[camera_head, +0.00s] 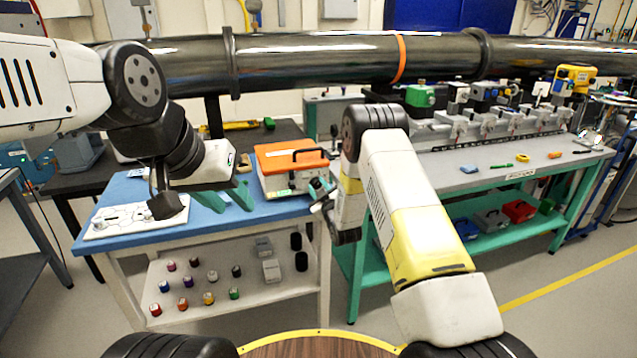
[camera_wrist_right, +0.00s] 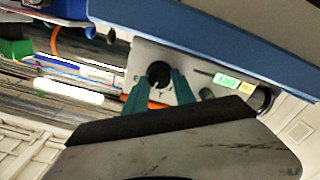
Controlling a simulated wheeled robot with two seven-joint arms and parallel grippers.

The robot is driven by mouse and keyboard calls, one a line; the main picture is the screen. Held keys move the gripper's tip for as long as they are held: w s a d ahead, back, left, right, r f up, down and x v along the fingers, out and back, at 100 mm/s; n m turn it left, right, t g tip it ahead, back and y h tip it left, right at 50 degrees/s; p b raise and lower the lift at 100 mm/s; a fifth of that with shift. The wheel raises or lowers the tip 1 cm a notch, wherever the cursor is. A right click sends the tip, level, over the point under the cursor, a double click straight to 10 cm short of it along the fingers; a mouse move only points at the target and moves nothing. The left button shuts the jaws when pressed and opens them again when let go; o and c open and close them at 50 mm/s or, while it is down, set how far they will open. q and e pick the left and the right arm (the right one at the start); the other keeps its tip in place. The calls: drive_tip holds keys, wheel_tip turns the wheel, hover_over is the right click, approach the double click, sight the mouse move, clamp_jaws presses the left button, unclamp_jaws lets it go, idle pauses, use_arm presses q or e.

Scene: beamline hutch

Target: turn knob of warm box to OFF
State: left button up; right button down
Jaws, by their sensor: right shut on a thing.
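The warm box (camera_head: 283,181), pale with an orange lid, stands at the right end of the blue-topped bench. Its grey front panel (camera_wrist_right: 205,72) fills the middle of the right wrist view, with a round black knob (camera_wrist_right: 158,73) bearing a pale mark. My right gripper (camera_head: 322,190) is at the box's front. In the wrist view its teal fingers (camera_wrist_right: 158,84) are closed around the knob, one on each side. The knob's exact setting is too small to read. My left gripper (camera_head: 233,196) hangs over the bench left of the box, teal fingers apart and empty.
A white panel (camera_head: 135,217) lies at the bench's left end. The shelf below (camera_head: 215,290) holds several small coloured-capped bottles. A green-framed table (camera_head: 480,165) stands to the right. A dark pipe (camera_head: 310,62) crosses behind. Green and orange labels (camera_wrist_right: 235,84) sit beside the knob.

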drive_tip(key=n, duration=0.3)
drive_tip(key=shift+a+f+n, duration=0.1)
drive_tip(key=shift+n, duration=0.3)
drive_tip(key=n, duration=0.3)
drive_tip(key=shift+a+n, duration=0.1)
drive_tip(key=shift+n, duration=0.2)
drive_tip(key=n, duration=0.4)
drive_tip(key=shift+s+f, duration=0.1)
drive_tip(key=shift+f, duration=0.05)
drive_tip(key=shift+n, duration=1.6)
drive_tip(key=shift+f, duration=0.1)
drive_tip(key=c, duration=1)
unclamp_jaws()
drive_tip(key=shift+c, duration=0.2)
